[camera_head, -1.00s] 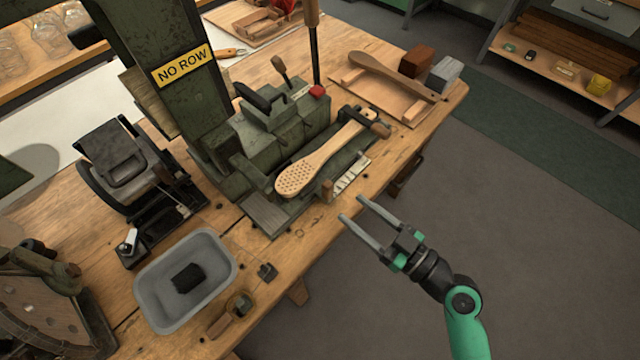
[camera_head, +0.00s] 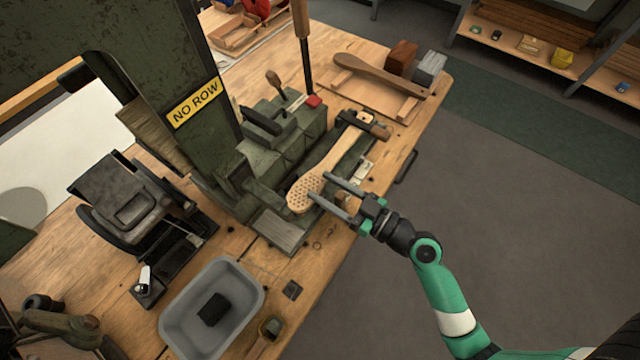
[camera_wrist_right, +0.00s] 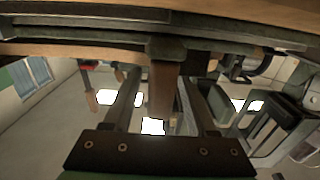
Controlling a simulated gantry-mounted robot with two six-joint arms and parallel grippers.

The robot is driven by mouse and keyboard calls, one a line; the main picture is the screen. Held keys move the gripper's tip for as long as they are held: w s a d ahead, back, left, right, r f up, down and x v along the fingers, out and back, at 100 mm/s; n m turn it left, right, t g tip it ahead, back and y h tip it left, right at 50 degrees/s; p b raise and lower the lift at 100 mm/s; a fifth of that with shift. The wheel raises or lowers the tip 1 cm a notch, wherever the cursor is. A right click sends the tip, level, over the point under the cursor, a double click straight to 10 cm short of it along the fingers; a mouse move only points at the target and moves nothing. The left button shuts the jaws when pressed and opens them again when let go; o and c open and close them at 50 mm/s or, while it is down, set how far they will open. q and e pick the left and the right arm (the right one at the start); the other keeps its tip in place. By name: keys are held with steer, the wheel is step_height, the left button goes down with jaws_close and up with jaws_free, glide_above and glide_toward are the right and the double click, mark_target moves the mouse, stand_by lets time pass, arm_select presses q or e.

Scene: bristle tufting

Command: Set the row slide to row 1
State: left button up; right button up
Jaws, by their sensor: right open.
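The tufting machine's sign (camera_head: 195,102) reads "NO ROW". The wooden brush (camera_head: 333,158), with a drilled head, lies on the machine's carriage at the bench front. A pale scale plate (camera_head: 363,171) shows beside it. My right gripper (camera_head: 320,186) is open at the front of the carriage, near the brush head. In the right wrist view, an upright wooden peg (camera_wrist_right: 162,88), seemingly the slide's handle, stands between my open fingers, with gaps on both sides. My left gripper is out of view.
A grey bin (camera_head: 252,318) with a black block (camera_head: 213,309) stands at the front left. A wooden board (camera_head: 385,98) with another brush blank and a brown block (camera_head: 402,59) lie to the right. The floor right of the bench is clear.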

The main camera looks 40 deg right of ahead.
steer(key=shift+s, duration=0.1)
steer(key=shift+c, duration=1.3)
jaws_close()
